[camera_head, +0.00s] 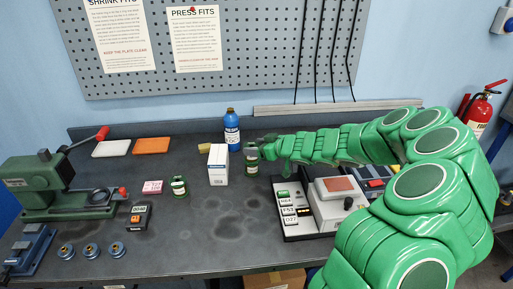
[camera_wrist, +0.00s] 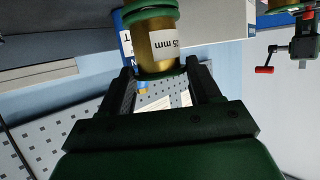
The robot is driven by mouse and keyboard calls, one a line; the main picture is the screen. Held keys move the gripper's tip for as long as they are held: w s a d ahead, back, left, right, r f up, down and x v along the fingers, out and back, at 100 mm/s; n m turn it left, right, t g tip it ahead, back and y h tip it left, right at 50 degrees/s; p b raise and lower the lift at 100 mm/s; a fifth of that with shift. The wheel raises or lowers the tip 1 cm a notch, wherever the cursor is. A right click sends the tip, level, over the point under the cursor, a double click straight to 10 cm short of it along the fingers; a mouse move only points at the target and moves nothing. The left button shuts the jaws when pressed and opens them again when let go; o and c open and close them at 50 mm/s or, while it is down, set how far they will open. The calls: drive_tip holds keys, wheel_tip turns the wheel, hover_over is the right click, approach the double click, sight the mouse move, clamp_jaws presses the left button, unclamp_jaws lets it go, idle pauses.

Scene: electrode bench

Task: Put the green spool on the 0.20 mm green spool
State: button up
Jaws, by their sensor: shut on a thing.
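A green-ended spool (camera_head: 251,159) with a white label is between the fingers of my gripper (camera_head: 262,143), right of a white box. In the wrist view the same spool (camera_wrist: 158,48) has a gold-brown winding and a label reading "25 mm" in part. My gripper (camera_wrist: 163,82) is shut on it near one green flange. Whether the spool touches the bench is unclear. A second green spool (camera_head: 179,187) stands upright on the bench to the left, its label too small to read. A green and gold part (camera_wrist: 283,5) at the top right of the wrist view may be that spool.
The white box (camera_head: 218,165) stands between the two spools, with a blue bottle (camera_head: 232,131) behind. A green press (camera_head: 50,190) is at left. The bench centre front is clear.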

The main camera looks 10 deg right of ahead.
drive_tip(key=shift+f, duration=0.1)
drive_tip(key=o, duration=1.5)
drive_tip(key=shift+s+d, duration=0.1)
drive_tip(key=shift+d, duration=0.05)
drive_tip(key=v, duration=0.7)
drive_tip(key=shift+r, duration=0.25)
